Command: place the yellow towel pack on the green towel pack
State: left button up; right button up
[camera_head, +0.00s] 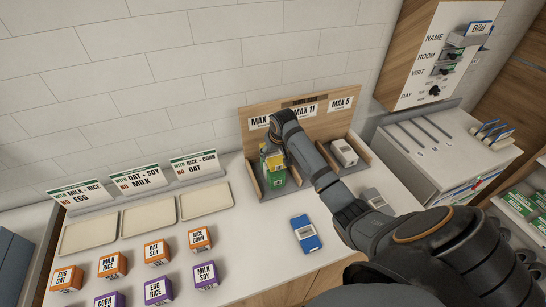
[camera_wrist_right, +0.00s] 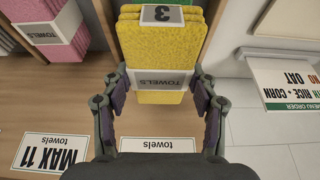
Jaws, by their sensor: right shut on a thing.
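The yellow towel pack (camera_head: 275,162) is between the fingers of my right gripper (camera_head: 269,148) at the left bin of the wooden rack. In the right wrist view, my right gripper (camera_wrist_right: 160,82) is shut on the yellow pack (camera_wrist_right: 162,42), with a finger on each side of its grey "TOWELS" band. The green towel pack (camera_head: 277,180) is in the left bin, directly below the yellow one in the head view. I cannot tell whether the two packs touch. My left gripper is not in view.
The wooden rack (camera_head: 258,101) has low dividers and a tall back board. A pink pack (camera_wrist_right: 58,28) is in the neighbouring bin, and a pale pack (camera_head: 344,152) is in the right bin. Trays (camera_head: 148,217), small boxes (camera_head: 157,252) and a blue device (camera_head: 305,233) are on the counter.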

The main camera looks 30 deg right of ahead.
aim_at(274, 155)
jog(key=shift+w+f+p, duration=0.15)
jog(key=shift+f+p, duration=0.15)
jog(key=shift+p, duration=0.05)
notch_tip(274, 155, down, 2)
jog(key=shift+f+p, duration=0.2)
jog(key=shift+p, duration=0.6)
jog(key=shift+f, duration=0.25)
jog(key=shift+f, duration=0.1)
jog(key=o, duration=1.2)
jog(key=b+v, duration=0.2)
jog(key=v, duration=1)
jog(key=shift+b, duration=0.35)
